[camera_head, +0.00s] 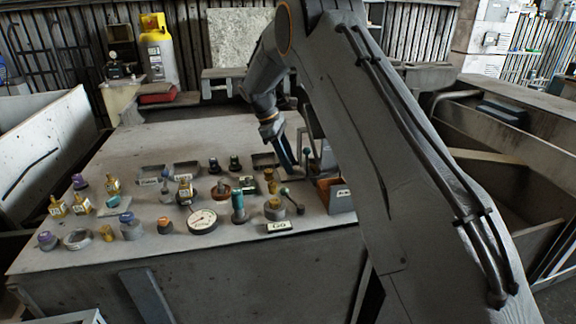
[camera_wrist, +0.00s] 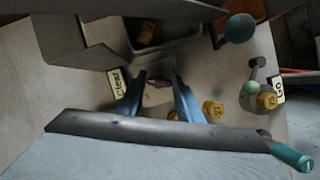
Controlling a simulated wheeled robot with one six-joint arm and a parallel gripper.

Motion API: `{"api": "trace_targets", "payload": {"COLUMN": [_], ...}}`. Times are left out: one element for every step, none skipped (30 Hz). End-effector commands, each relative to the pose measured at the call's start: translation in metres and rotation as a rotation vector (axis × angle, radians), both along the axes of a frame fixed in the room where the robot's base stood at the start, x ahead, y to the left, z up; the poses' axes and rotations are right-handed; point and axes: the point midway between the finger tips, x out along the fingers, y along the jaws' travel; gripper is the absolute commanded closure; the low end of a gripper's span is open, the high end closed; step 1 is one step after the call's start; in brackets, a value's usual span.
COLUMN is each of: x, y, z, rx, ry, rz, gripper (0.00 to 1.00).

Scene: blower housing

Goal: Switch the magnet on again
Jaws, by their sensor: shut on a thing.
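My gripper (camera_head: 291,172) reaches down to the right rear part of the bench. In the wrist view its two blue fingers (camera_wrist: 160,90) are shut on a small dark purple thing (camera_wrist: 160,83), mostly hidden between the tips. A lever with a pale green knob (camera_head: 285,192) stands on a round grey base beside a "Go" sign (camera_head: 280,226); the knob also shows in the wrist view (camera_wrist: 250,88), apart from the fingers. A second lever with a teal ball (camera_head: 307,150) stands right of my gripper, also in the wrist view (camera_wrist: 240,28). I cannot tell which is the magnet's switch.
A grey bin (camera_head: 341,199) stands right of the fingers. A "Clear" sign (camera_wrist: 118,82) lies left of them in the wrist view. A dial gauge (camera_head: 202,221), a teal cylinder (camera_head: 238,207) and several small brass and purple-topped parts crowd the bench (camera_head: 130,150). The back left is free.

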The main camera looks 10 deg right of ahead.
Motion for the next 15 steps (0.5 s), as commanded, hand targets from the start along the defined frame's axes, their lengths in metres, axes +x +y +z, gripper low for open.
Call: {"api": "trace_targets", "payload": {"x": [0.0017,0.0017,0.0017,0.0016,0.0016,0.002,0.002,0.0019,0.0015,0.0015,0.0015,0.0016,0.0016,0.0017,0.0016], "y": [-0.0006,-0.0005,-0.0004,-0.0004,-0.0005,-0.0005,-0.0005,-0.0005,-0.0005,-0.0004,-0.0003,-0.0003,-0.0002,-0.0002,-0.0003], "z": [-0.0008,-0.0007,-0.0008,-0.0006,-0.0002,0.0,0.0002,0.0002,0.0002,0.0003,0.0004,0.0005,0.0006,0.0007,0.0008], "rx": [0.0,0.0,0.001,0.0,0.0,0.0,0.0,0.0,0.0,0.0,0.001,0.0,0.001,0.001,0.001], "ry": [-0.003,-0.002,-0.002,-0.002,-0.002,-0.003,-0.003,-0.003,-0.002,-0.001,-0.001,-0.001,-0.003,-0.003,-0.003], "rz": [-0.03,-0.048,-0.072,-0.087,-0.102,-0.12,-0.131,-0.142,-0.156,-0.164,-0.172,-0.18,-0.185,-0.191,-0.196], "gripper": [0.9,0.9,0.9,0.9,0.9,0.9,0.9,0.9,0.9,0.9,0.9,0.9,0.9,0.9,0.9]}}
